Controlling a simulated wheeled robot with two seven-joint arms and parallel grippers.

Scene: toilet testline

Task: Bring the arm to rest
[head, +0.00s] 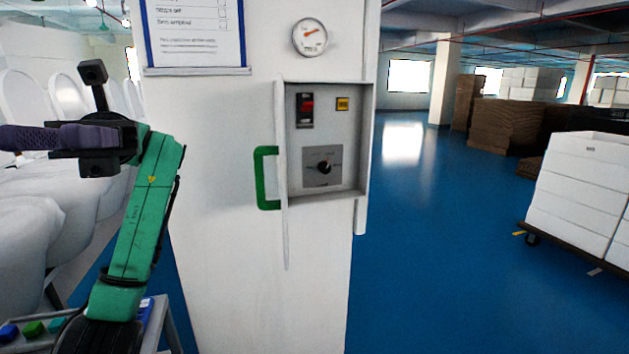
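My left arm (140,220), with a green link, rises from the lower left corner. My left gripper (95,145) is at the black wrist end, near the left edge, with a dark purple part reaching out to the left edge. Its fingertips cannot be made out, so I cannot tell whether it is open or shut. It is apart from the white column (225,240) and well left of the green handle (262,178). My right gripper is not in view.
The control box (368,140) on the column stands open, with a red switch (307,106) and a black knob (324,167). White toilets (30,220) stand close on the left. Blue floor (430,250) is clear at right, before a cart of white boxes (580,190).

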